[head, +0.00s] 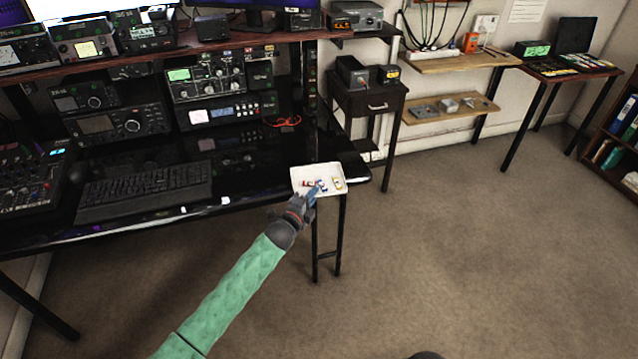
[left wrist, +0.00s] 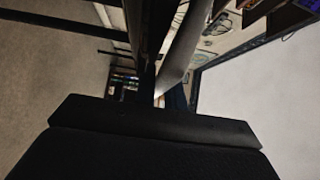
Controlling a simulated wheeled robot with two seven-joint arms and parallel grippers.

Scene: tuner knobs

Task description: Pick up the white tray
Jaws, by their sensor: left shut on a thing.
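The white tray (head: 299,186) is a shallow rectangle at the right front corner of the black desk in the head view. Several small coloured items, red, blue and yellow, lie in it. My left gripper (head: 304,203) is at the tray's front edge and is shut on it. Its fingertips are small and partly hidden there. In the left wrist view a pale slanted strip lies beside the dark finger, but I cannot tell for certain that it is the tray. I cannot tell whether the tray touches the desk. My right gripper is not in view.
The black desk (head: 255,182) holds a keyboard (head: 145,190), a mixer (head: 28,185) and radio units (head: 120,125). A red cable (head: 284,121) lies behind the tray. A small dark cabinet (head: 372,104) stands behind to the right. The carpet (head: 450,230) to the right is clear.

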